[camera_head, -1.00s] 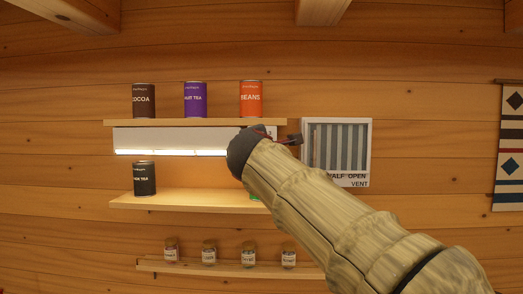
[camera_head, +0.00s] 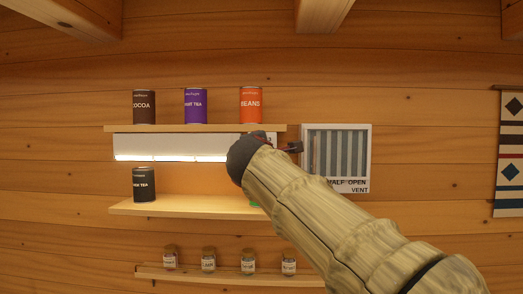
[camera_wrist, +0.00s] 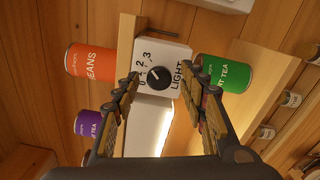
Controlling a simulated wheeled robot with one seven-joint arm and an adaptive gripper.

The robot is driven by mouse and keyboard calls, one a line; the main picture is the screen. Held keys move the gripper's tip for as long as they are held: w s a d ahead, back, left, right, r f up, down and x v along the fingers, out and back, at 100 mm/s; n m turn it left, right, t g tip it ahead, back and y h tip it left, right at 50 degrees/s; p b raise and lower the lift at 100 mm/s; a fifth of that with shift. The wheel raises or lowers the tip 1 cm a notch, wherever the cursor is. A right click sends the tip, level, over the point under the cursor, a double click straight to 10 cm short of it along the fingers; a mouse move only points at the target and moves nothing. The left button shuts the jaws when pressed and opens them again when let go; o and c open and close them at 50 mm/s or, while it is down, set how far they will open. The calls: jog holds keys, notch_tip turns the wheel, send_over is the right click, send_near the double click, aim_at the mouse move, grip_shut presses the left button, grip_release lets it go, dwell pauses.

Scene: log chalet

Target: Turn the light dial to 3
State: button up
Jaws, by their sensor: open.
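The light dial is a black round knob (camera_wrist: 158,77) on a white panel marked 0, 1, 2, 3 and LIGHT (camera_wrist: 176,52). In the wrist view my gripper (camera_wrist: 160,80) is open, with one finger on each side of the knob. I cannot tell whether the fingers touch it or exactly which number its mark points at. In the head view my wrist hides the dial, and only the panel's right edge shows. The light strip (camera_head: 170,158) under the upper shelf is lit.
The upper shelf (camera_head: 140,128) bears a cocoa can (camera_head: 144,106), a purple tea can (camera_head: 195,106) and an orange beans can (camera_head: 251,105). A green tea can (camera_wrist: 222,74) is close to one finger. A vent (camera_head: 336,158) reading HALF OPEN is right of my wrist.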

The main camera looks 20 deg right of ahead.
jog(key=v, duration=1.2)
dwell(0.3)
jog(key=s+f+m+g+y, duration=0.1)
jog(key=s+f+m+g, duration=0.25)
jog(key=f, duration=0.95)
jog(key=s+f+m+g+y, duration=0.2)
jog(key=f+m+g, duration=0.15)
jog(key=f, duration=0.95)
jog(key=s+d+f+m+g+y+b, duration=0.1)
jog(key=s+f+m, duration=0.4)
jog(key=s+f, duration=0.6)
jog(key=s+d+f+m+g+y+b, duration=0.1)
jog(key=s+d+f+m+g+b, duration=0.1)
jog(key=s+f, duration=0.9)
notch_tip(320, 180, down, 6)
jog(key=m+g+b, duration=0.1)
jog(key=m+b, duration=0.1)
jog(key=m, duration=0.1)
jog(key=shift+s+d+g+y, duration=0.3)
jog(key=shift+s, duration=0.1)
